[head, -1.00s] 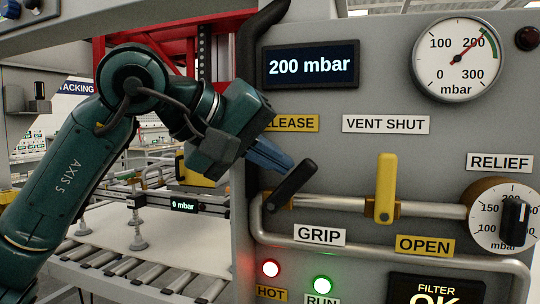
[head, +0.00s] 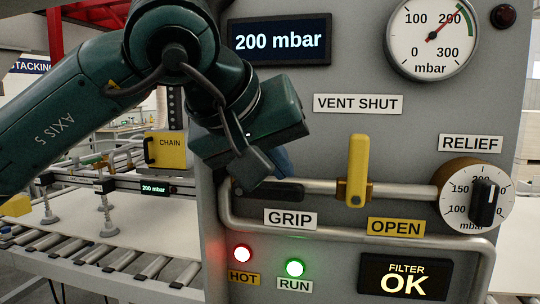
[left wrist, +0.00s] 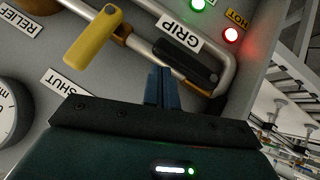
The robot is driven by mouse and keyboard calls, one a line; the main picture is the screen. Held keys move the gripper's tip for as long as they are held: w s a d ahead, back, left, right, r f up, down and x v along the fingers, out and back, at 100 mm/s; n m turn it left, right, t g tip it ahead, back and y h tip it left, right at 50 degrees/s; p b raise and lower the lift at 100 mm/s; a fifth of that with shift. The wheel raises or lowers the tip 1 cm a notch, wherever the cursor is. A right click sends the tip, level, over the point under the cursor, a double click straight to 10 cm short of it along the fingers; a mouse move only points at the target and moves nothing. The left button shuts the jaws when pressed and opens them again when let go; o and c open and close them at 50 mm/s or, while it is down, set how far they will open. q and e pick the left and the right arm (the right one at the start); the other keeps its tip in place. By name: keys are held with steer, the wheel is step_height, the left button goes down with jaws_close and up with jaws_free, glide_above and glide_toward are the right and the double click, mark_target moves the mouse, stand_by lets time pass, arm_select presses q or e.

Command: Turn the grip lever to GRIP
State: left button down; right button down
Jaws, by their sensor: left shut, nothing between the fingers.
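The black grip lever (head: 276,192) lies level along the pipe on the grey panel, just above the GRIP label (head: 290,219). It also shows in the left wrist view (left wrist: 186,62). My left gripper (head: 283,164) is above the lever, its blue fingers shut and empty. In the left wrist view the shut fingers (left wrist: 160,86) are close beside the lever; I cannot tell whether they touch it. The RELEASE label is hidden behind my gripper. My right gripper is not in view.
The yellow vent lever (head: 358,168) stands upright right of the grip lever. The RELIEF dial (head: 473,199) is at the right. A bent pipe (head: 350,232) runs in front of the panel. The HOT lamp (head: 243,254) glows red. A small display (head: 155,188) reads 200 mbar.

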arm_select(q)
steer(key=shift+d+f, duration=0.1)
steer(key=shift+f, duration=0.2)
stand_by(0.4)
